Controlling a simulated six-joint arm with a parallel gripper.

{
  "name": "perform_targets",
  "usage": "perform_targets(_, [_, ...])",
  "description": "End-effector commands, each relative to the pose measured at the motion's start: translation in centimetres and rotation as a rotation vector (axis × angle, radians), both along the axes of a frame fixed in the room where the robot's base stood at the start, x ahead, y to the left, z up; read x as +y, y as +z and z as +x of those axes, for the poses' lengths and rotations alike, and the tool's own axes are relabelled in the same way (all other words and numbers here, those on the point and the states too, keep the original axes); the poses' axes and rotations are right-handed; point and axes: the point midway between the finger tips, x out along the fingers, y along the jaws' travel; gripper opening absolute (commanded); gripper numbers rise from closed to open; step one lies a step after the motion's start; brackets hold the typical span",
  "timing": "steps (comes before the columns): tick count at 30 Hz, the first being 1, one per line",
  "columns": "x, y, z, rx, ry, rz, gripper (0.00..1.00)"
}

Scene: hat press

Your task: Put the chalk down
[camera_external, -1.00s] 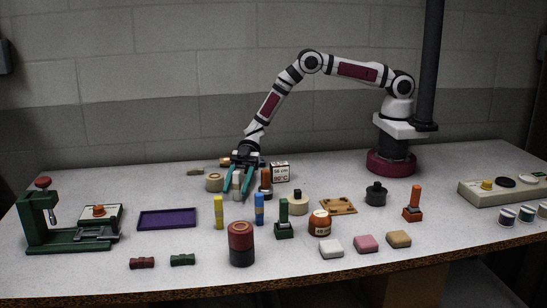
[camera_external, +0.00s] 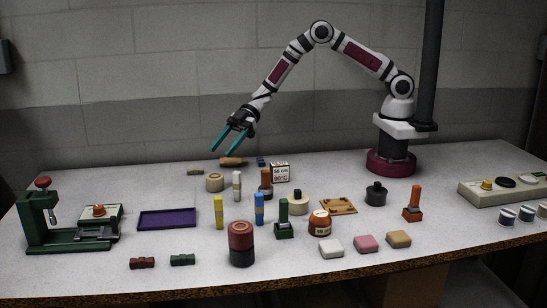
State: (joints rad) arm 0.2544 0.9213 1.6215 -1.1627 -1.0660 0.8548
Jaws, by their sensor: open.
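A white chalk stick (camera_external: 237,187) with a grey band stands upright on the table, left of the middle. A yellow stick (camera_external: 219,212) and a blue stick (camera_external: 259,209) of like shape stand upright nearer the front. My gripper (camera_external: 221,152) is open and empty, with its teal fingers apart. It is raised behind and to the left of the white chalk, clear of it.
A tan round block (camera_external: 214,182) and a wooden-handled item (camera_external: 232,161) lie near the white chalk. An orange-topped stamp (camera_external: 266,184) and a printed sign (camera_external: 280,172) stand to its right. A purple tray (camera_external: 167,219) and a green press (camera_external: 65,225) are at left.

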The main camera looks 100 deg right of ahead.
Motion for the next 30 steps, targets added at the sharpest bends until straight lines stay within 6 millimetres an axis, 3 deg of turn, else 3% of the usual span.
perform_targets(1, [-1.8,3.8,1.4,-0.018,-0.163,-0.057,0.55])
perform_targets(2, [-3.5,6.0,1.7,-0.011,-0.293,-0.096,0.55])
perform_targets(4, [-7.6,10.4,-0.3,0.052,-0.591,-0.169,0.55])
perform_targets(5, [-9.0,11.8,-2.4,0.102,-0.711,-0.19,0.55])
perform_targets(6, [-10.6,13.1,-6.3,0.194,-0.86,-0.208,0.55])
perform_targets(8, [-11.4,13.8,-13.9,0.381,-1.047,-0.21,0.55])
perform_targets(9, [-10.9,13.6,-19.4,0.527,-1.134,-0.195,0.55])
perform_targets(12, [-7.3,12.4,-30.8,0.865,-1.216,-0.137,0.55])
perform_targets(15, [-3.3,11.8,-38.4,1.114,-1.201,-0.077,0.55])
perform_targets(16, [-2.4,11.7,-40.0,1.167,-1.191,-0.064,0.55])
perform_targets(18, [-0.8,11.7,-42.3,1.253,-1.168,-0.041,0.55])
perform_targets(20, [-0.2,11.7,-43.3,1.289,-1.159,-0.033,0.55])
perform_targets(30, [-0.1,11.7,-43.4,1.298,-1.159,-0.031,0.55])
